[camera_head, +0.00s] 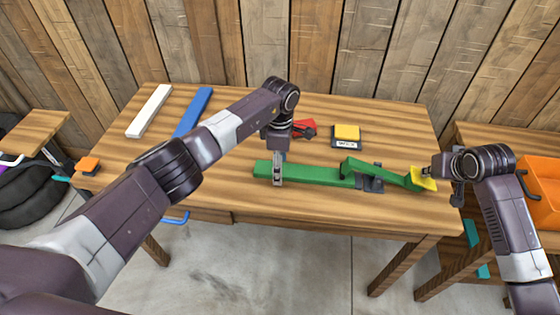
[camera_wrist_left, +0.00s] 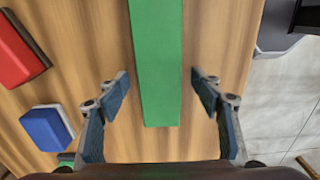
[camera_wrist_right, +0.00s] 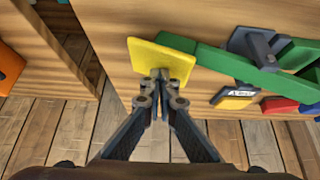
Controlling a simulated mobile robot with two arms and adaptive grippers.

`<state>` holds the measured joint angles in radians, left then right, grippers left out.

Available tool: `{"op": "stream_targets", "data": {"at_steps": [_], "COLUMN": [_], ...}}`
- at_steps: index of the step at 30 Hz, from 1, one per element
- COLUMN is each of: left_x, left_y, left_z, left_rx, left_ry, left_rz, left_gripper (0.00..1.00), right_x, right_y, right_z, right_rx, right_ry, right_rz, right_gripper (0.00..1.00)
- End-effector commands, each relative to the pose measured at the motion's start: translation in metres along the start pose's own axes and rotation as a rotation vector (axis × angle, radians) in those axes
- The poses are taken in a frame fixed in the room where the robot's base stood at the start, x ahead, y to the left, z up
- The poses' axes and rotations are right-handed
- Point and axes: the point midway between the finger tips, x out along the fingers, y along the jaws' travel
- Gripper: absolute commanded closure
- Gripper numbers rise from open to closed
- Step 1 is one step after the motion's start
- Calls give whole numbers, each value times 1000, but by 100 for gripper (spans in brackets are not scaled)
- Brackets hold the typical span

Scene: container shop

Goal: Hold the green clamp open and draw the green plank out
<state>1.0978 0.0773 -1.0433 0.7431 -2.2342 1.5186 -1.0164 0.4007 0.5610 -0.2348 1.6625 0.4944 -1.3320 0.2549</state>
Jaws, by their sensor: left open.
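The green plank (camera_head: 310,174) lies along the table's front part, its right end at the green clamp (camera_head: 390,176). The clamp has a dark grey base (camera_head: 372,184) and a green lever with a yellow pad (camera_head: 424,179) at its right end. My left gripper (camera_head: 278,180) is open over the plank's left part. In the left wrist view the fingers stand apart on both sides of the plank (camera_wrist_left: 158,60). My right gripper (camera_wrist_right: 160,76) has its fingers together, tips at the yellow pad (camera_wrist_right: 150,62). Whether they pinch or press it is hard to tell.
A white plank (camera_head: 149,110) and a blue plank (camera_head: 193,112) lie at the table's back left. A red clamp-like piece (camera_head: 304,127) and a yellow-topped block (camera_head: 346,133) lie behind the green plank. An orange bin (camera_head: 540,190) stands at right.

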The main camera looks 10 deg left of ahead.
Motion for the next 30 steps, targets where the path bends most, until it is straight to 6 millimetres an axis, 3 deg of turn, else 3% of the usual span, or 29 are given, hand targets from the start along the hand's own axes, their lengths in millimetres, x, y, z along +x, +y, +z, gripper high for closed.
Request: {"op": "stream_targets", "data": {"at_steps": [6,20,30], "left_x": [0,0,-4], "left_y": [0,0,1], "left_z": [0,0,0], "left_rx": [0,0,-1], "left_ry": [0,-1,-1], "left_rz": [0,1,2], "left_gripper": [41,90,90], "right_x": [2,2,2], "right_y": [-2,-2,-2], "right_z": [4,3,3], "right_rx": [-1,-1,-1], "right_ry": [-9,-8,-7], "right_rz": [-3,-3,-3], "right_gripper": [100,100,100]}}
